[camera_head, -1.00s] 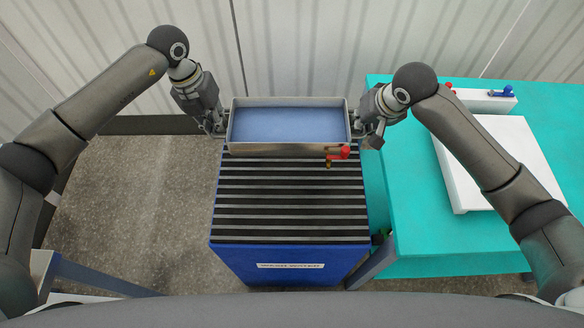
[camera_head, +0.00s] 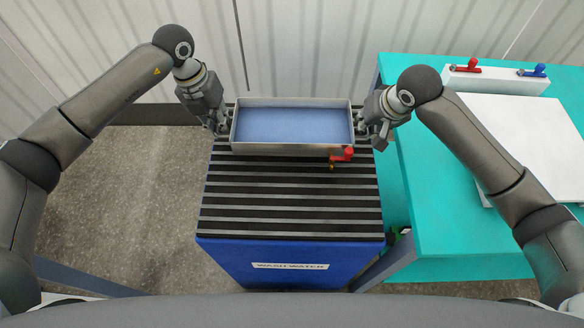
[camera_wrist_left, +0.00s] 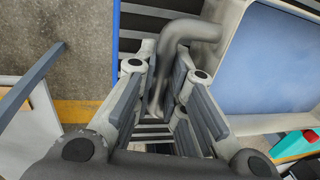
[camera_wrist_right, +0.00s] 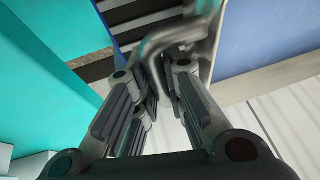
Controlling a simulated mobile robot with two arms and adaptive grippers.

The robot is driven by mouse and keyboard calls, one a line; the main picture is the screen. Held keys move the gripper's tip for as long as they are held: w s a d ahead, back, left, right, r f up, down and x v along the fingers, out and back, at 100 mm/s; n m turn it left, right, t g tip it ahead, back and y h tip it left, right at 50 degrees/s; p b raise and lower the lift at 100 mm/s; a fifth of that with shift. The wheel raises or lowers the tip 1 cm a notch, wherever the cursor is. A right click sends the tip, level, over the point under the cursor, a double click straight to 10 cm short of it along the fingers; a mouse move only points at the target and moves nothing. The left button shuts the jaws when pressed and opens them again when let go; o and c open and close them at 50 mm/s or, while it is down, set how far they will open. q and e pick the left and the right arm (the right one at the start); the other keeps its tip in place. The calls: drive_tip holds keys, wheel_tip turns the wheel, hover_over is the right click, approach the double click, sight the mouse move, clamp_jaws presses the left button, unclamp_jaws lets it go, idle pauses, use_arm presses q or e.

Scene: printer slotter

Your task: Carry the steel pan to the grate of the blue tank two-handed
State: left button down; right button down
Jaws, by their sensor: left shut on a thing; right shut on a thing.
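The steel pan (camera_head: 292,149), a shallow rectangular tray with a bluish inside, is level over the far part of the slatted grate (camera_head: 290,208) of the blue tank (camera_head: 270,262). I cannot tell whether its underside touches the slats. A red-handled tap (camera_head: 343,154) is at the pan's near right side. My left gripper (camera_head: 221,128) is shut on the pan's left handle, a bent grey bar (camera_wrist_left: 178,48). My right gripper (camera_head: 364,133) is shut on the right handle (camera_wrist_right: 170,42). Both handles show in the wrist views.
A teal table (camera_head: 440,225) stands close at the right of the tank. It holds a white board (camera_head: 535,135) and a white block (camera_head: 495,80) with red and blue clamps. A pale corrugated wall is behind. Bare floor (camera_head: 120,200) lies at left.

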sight(228, 146)
use_arm(q)
drive_tip(key=shift+a, duration=0.15)
use_arm(e)
drive_tip(key=shift+w+d+r, duration=0.1)
drive_tip(key=shift+d, duration=0.1)
